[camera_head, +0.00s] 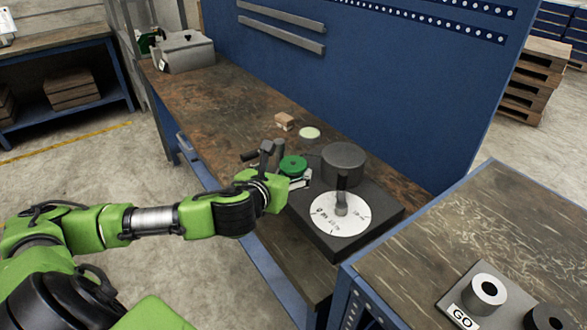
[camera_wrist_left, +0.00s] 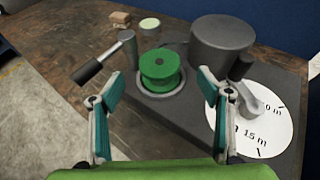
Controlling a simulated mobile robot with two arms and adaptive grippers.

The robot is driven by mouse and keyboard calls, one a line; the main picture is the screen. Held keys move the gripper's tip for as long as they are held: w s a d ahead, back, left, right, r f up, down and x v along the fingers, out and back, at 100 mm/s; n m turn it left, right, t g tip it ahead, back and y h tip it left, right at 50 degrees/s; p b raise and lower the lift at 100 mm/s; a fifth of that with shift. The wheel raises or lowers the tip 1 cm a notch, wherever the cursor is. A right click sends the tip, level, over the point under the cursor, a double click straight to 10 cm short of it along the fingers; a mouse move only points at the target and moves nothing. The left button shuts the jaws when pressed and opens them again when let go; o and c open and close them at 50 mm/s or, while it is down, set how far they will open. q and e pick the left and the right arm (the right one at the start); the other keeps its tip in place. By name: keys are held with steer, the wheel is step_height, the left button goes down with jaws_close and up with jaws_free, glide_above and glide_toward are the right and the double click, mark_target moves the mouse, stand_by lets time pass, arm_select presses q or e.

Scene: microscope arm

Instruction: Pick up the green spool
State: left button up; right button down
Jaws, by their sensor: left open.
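The green spool (camera_wrist_left: 160,72) sits upright in a round light-rimmed seat on a dark grey machine base (camera_wrist_left: 190,122). In the head view the spool (camera_head: 292,165) shows just beyond my left gripper (camera_head: 285,166). In the left wrist view my left gripper (camera_wrist_left: 160,105) is open and empty, its two green-padded fingers either side of the picture's middle. The spool lies ahead of the fingertips and between their lines, apart from both. My right gripper is in neither view.
A dark grey cylinder (camera_head: 344,162) and a white dial (camera_head: 340,214) with a crank stand right of the spool. A lever (camera_wrist_left: 97,64) stands at its left. A small wooden block (camera_head: 285,121) and a pale green disc (camera_head: 309,133) lie behind. A blue panel (camera_head: 370,80) backs the bench.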

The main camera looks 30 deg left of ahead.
mark_target(291, 166)
arm_select(q)
steer(key=shift+w+a+f, duration=0.15)
steer(key=shift+w+f, duration=0.15)
steer(key=shift+w, duration=0.35)
steer(key=shift+w+a+f, duration=0.1)
steer(key=shift+w+f, duration=0.05)
steer(key=shift+w, duration=0.15)
steer(key=shift+w+a+f, duration=0.1)
steer(key=shift+w+f, duration=0.05)
steer(key=shift+w, duration=0.15)
steer(key=x, duration=0.4)
steer(key=shift+f+p, duration=0.2)
steer(key=shift+p, duration=0.15)
steer(key=shift+w+a+f, duration=0.1)
steer(key=shift+w, duration=0.05)
steer(key=c, duration=1.2)
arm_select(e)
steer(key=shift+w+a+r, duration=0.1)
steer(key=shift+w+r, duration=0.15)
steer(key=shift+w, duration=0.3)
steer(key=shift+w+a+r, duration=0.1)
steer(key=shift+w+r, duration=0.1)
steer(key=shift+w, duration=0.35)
